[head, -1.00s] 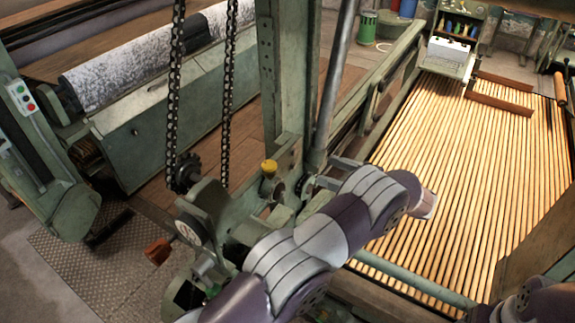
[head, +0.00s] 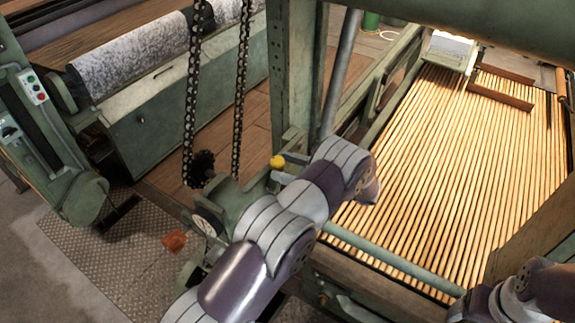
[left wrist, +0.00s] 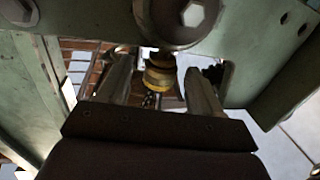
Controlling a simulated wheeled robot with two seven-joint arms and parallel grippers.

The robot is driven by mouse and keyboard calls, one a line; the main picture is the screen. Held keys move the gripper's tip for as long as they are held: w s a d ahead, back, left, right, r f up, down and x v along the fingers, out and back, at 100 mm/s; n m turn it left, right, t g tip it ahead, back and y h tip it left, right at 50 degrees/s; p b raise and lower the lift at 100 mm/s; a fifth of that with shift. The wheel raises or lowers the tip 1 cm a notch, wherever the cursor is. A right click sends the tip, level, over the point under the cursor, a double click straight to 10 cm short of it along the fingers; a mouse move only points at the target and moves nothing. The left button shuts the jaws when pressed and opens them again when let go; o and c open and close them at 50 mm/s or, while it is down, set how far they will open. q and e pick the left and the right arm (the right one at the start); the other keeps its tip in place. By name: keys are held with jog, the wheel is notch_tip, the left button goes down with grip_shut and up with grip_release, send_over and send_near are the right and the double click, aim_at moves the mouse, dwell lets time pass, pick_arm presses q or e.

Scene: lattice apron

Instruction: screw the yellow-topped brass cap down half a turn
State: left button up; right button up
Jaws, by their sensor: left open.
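The yellow-topped brass cap (head: 277,161) sits on the green machine beside the upright post. In the left wrist view the cap (left wrist: 158,74) shows its yellow band and brass part between my fingers. My left gripper (head: 281,171) is at the cap, its fingers partly hidden by my own arm in the head view. In the left wrist view the left gripper (left wrist: 164,78) is open, with one finger on each side of the cap and visible gaps to both. My right arm shows at the lower right of the head view, but its gripper does not.
A green upright post (head: 293,75) stands just behind the cap. Two hanging chains (head: 190,95) run down to its left. A slatted bed (head: 440,165) fills the right side. In the wrist view a large bolt head (left wrist: 192,14) sits close above the cap.

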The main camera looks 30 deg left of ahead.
pick_arm(q)
jog(key=c, duration=1.1)
jog(key=shift+o, duration=0.2)
jog(key=m+t, duration=0.1)
jog(key=m+t+p, duration=0.1)
jog(key=t, duration=0.1)
jog(key=m+t+p, duration=0.1)
jog(key=shift+s+r+t, duration=0.4)
jog(key=m+t, duration=0.1)
jog(key=t, duration=0.1)
jog(key=shift+s+f+m+t+h+p, duration=0.15)
jog(key=shift+f+m+t+h+p, duration=0.15)
jog(key=shift+m, duration=0.1)
jog(key=o, duration=1.1)
jog(key=shift+a, duration=0.1)
jog(key=shift+c, duration=0.2)
jog(key=shift+f, duration=0.1)
jog(key=b+v, duration=0.5)
jog(key=v, duration=0.7)
jog(key=shift+d, duration=0.3)
